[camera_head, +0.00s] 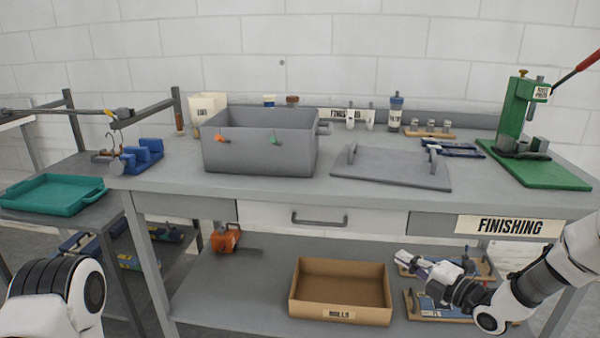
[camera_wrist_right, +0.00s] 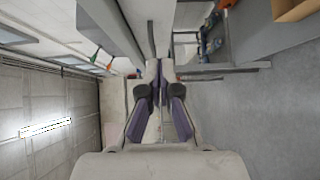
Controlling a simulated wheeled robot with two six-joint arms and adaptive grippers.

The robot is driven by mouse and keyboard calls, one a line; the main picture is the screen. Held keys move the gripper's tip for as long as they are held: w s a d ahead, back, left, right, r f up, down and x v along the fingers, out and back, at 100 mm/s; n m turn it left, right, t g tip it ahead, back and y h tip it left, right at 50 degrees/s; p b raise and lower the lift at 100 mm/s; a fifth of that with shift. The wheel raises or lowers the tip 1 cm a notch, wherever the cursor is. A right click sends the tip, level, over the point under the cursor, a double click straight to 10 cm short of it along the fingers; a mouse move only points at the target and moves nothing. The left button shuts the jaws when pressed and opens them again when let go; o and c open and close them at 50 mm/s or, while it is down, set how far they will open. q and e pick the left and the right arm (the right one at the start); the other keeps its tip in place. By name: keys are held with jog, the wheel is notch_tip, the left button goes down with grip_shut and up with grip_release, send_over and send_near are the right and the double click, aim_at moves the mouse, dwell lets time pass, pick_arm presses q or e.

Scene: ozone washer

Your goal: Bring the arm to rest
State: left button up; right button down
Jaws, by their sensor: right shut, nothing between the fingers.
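My right gripper (camera_head: 408,258) is in front of the workbench at the right, below the height of the benchtop. Its arm comes in from the right edge of the head view. In the right wrist view the gripper (camera_wrist_right: 158,66) is shut, with its fingertips together and nothing between them. It appears clear of the bench. Of my left arm, only a white and black link shows at the lower left of the head view; the left gripper is not in the picture.
The workbench (camera_head: 280,188) holds a grey washer box (camera_head: 260,150), a grey lid (camera_head: 390,168) and a green press (camera_head: 515,125). A cardboard box (camera_head: 340,290) and tool boards lie on the lower shelf. A teal tray (camera_head: 55,193) stands at left. Floor in front is clear.

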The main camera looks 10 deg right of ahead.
jog(key=s+a+f+m+g, duration=0.1)
jog(key=s+a+f+g, duration=0.1)
jog(key=s+a+f, duration=0.45)
jog(key=s+a+f+g, duration=0.1)
jog(key=a+f+g, duration=0.25)
jog(key=f, duration=0.55)
jog(key=s+a+f+m+g+h, duration=0.3)
jog(key=s+f+m, duration=0.3)
jog(key=s+f, duration=0.4)
jog(key=s+d+f+m+g+h, duration=0.2)
jog(key=s+d+m+g+h, duration=0.1)
jog(key=s+m, duration=0.6)
jog(key=s+d+f+m+g+h, duration=0.1)
jog(key=s+d+m+g+h, duration=0.2)
jog(key=s+m, duration=0.65)
notch_tip(320, 180, up, 14)
jog(key=s+n+p, duration=0.1)
jog(key=s+p, duration=0.1)
jog(key=p, duration=1.2)
jog(key=shift+a+g, duration=0.35)
jog(key=shift+a, duration=0.05)
